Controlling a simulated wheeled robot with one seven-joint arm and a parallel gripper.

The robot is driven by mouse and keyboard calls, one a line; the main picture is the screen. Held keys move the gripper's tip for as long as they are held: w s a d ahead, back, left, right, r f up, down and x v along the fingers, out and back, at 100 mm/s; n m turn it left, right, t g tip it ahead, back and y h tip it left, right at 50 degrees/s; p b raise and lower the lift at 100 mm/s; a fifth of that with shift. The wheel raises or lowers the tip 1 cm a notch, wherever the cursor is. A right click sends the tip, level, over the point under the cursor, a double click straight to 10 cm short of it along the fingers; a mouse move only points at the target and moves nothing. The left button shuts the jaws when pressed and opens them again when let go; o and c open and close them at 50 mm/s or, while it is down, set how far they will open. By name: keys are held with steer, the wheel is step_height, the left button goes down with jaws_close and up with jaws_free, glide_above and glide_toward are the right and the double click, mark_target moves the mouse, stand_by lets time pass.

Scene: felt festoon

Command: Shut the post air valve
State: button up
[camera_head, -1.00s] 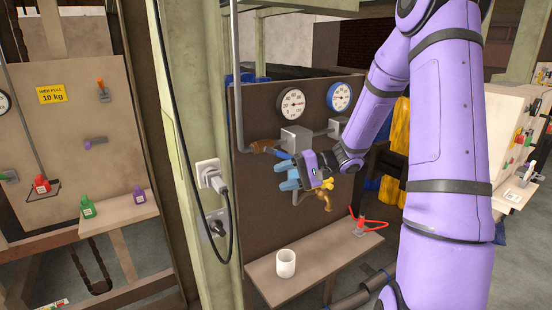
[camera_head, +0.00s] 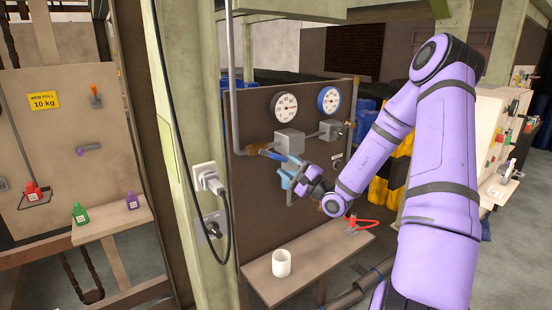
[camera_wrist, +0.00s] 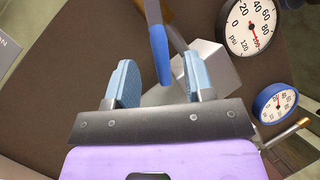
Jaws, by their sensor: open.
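The post air valve is a brass body (camera_head: 252,149) on the grey pipe at the left of the brown panel. Its blue lever (camera_head: 274,155) points right and slightly down, roughly along the pipe run, in front of a grey box. My gripper (camera_head: 285,182) is open and empty, just below and right of the lever. In the wrist view the blue lever (camera_wrist: 158,48) lies ahead of the gap between my light blue fingers (camera_wrist: 160,80). It appears apart from both fingers.
Behind the lever is the grey box (camera_head: 290,141), with a white-faced gauge (camera_head: 286,107) and a blue-rimmed gauge (camera_head: 328,99) above. Below, a shelf (camera_head: 310,252) holds a white cup (camera_head: 281,263) and a red-handled item (camera_head: 352,223). A post with a socket and cable (camera_head: 209,180) stands left.

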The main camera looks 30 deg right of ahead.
mark_target(279, 159)
steer(key=shift+x, duration=2.55)
jaws_close()
